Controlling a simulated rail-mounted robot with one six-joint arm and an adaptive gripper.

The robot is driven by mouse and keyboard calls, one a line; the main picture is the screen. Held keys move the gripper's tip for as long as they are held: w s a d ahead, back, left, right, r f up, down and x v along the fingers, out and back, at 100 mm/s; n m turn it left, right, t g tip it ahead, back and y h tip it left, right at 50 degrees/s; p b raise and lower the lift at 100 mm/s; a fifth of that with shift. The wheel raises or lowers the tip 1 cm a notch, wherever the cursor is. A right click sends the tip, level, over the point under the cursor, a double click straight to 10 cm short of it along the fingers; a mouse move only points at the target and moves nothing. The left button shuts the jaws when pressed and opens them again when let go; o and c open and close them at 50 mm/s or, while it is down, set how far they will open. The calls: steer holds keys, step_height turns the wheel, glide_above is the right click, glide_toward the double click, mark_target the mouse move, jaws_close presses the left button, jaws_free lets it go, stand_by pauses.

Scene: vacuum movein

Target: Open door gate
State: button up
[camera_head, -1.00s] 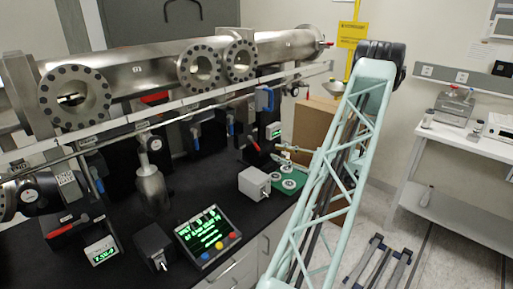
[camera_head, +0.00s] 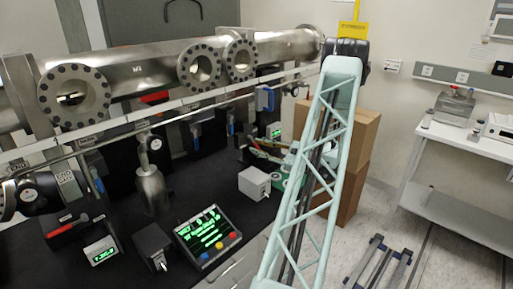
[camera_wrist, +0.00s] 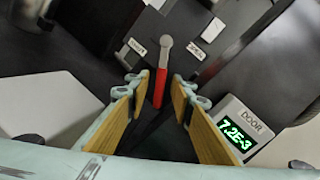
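In the wrist view a red lever with a grey end (camera_wrist: 160,88) stands out at the centre, beside a readout box labelled DOOR (camera_wrist: 235,130) that shows 7.2E-3. My gripper (camera_wrist: 157,95) is open, with one wood-coloured finger on each side of the lever. A gap shows between the lever and each finger; I cannot tell how deep the lever sits between them. In the head view my gripper (camera_head: 268,150) is low under the steel tube, near a green readout (camera_head: 275,131). The lever is hard to make out there.
The steel tube with flanges (camera_head: 140,77) and its rail run above the black bench. A pale grey box (camera_head: 254,184), a control panel (camera_head: 207,236) and another red lever (camera_head: 68,229) are on the bench. Cardboard boxes (camera_head: 362,135) stand behind my arm.

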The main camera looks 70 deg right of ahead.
steer(key=shift+w+d, duration=0.1)
steer(key=shift+w, duration=0.35)
jaws_close()
steer(key=shift+s+d, duration=0.1)
